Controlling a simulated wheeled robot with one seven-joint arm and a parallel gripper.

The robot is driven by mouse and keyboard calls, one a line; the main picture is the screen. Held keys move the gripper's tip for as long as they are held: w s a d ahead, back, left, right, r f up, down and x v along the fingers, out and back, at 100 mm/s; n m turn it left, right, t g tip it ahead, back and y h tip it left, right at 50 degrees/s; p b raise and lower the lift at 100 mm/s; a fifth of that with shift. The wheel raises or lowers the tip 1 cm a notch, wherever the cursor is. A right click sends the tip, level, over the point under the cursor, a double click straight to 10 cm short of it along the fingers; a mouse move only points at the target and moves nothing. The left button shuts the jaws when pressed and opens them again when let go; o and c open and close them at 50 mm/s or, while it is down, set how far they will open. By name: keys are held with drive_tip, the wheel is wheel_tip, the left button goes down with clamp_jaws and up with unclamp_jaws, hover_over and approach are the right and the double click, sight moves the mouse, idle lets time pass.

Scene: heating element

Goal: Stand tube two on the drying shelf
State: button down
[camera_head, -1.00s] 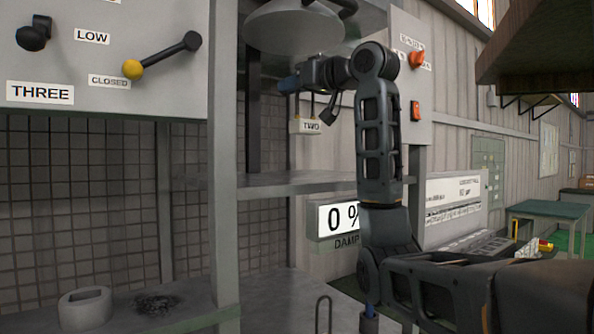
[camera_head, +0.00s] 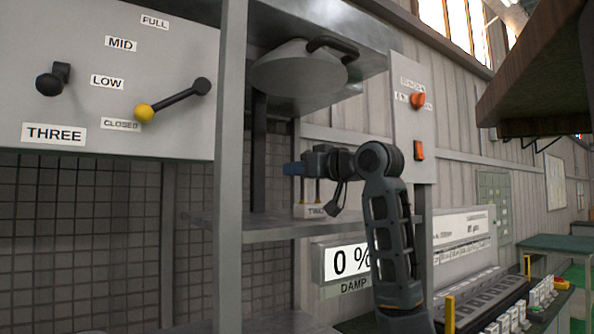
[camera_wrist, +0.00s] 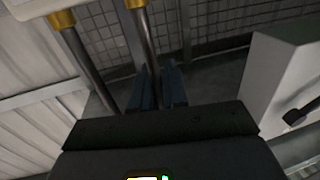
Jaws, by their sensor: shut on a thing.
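Tube two (camera_head: 314,211) has a pale block labelled TWO and thin upright rods with brass ends. In the head view it is upright, its block low over the grey drying shelf (camera_head: 275,229); I cannot tell whether it touches. In the wrist view, the blue fingers of my gripper (camera_wrist: 162,88) close around one metal rod of tube two (camera_wrist: 143,40). A second rod runs beside it to the left. The upper rod ends are hidden behind my gripper in the head view.
A grey post (camera_head: 232,160) stands left of the shelf. A round hood with a black handle (camera_head: 300,68) hangs above. A panel with orange switches (camera_head: 412,115) is on the right. A 0 % damp display (camera_head: 345,261) sits below the shelf.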

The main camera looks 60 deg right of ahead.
drive_tip(key=c, duration=1.6)
unclamp_jaws()
drive_tip(key=shift+f, duration=0.15)
drive_tip(key=o, duration=0.5)
drive_tip(key=shift+c, duration=0.2)
drive_tip(key=shift+s+r, duration=0.1)
drive_tip(key=shift+r, duration=0.1)
drive_tip(key=v, duration=1.2)
